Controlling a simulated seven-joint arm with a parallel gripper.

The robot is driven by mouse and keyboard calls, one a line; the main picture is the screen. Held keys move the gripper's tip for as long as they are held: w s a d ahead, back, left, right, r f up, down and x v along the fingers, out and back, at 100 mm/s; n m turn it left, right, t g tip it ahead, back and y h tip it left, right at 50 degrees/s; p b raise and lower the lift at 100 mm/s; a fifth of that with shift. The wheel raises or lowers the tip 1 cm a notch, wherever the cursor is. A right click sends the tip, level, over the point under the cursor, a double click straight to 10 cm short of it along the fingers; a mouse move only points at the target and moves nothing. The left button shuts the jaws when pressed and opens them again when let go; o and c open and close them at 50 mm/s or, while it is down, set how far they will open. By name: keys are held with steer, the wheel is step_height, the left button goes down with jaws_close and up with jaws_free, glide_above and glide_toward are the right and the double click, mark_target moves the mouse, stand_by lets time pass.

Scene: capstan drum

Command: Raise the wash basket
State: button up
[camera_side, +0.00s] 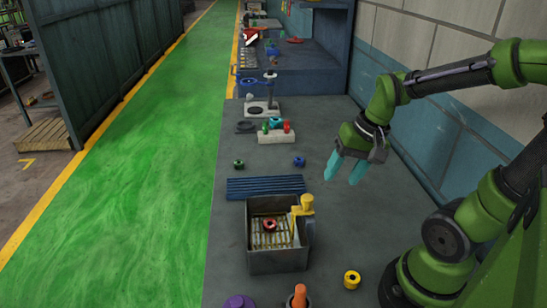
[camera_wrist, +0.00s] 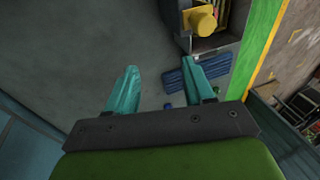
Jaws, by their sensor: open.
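The wash basket (camera_side: 262,240) shows as yellow slats low inside an open grey tank (camera_side: 278,263). A red ring-shaped part (camera_side: 270,225) sits in it. A yellow drum-like knob (camera_side: 306,203) stands on a yellow post at the tank's right rim; the wrist view also shows the knob (camera_wrist: 200,20) and part of the tank (camera_wrist: 212,42). Any line between drum and basket is too small to tell. My gripper (camera_side: 343,172) is open and empty, above the bench, behind and right of the tank. Its teal fingers (camera_wrist: 159,67) are apart, away from the knob.
A blue ribbed mat (camera_side: 265,187) lies behind the tank. A blue nut (camera_side: 299,161) and a green nut (camera_side: 239,163) lie farther back. A yellow ring (camera_side: 352,279), an orange cone (camera_side: 299,296) and a purple piece (camera_side: 238,301) are in front. The bench right of the tank is mostly clear.

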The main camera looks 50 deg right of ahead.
mark_target(307, 197)
steer(key=s+d+f+m+g+y, duration=0.1)
steer(key=s+d+f+m+y, duration=0.5)
steer(key=f+m+y, duration=0.4)
step_height(307, 197, up, 5)
steer(key=w+d+m+t+y, duration=0.1)
steer(key=w+m+t+y, duration=0.1)
steer(key=m+t+y, duration=0.4)
steer(key=shift+n+t+h, duration=0.3)
steer(key=shift+n+h, duration=0.2)
steer(key=shift+h, duration=0.4)
steer(key=x, duration=1.6)
steer(key=shift+w+a+f, duration=0.1)
steer(key=shift+w+a, duration=0.05)
steer(key=shift+w, duration=0.05)
jaws_close()
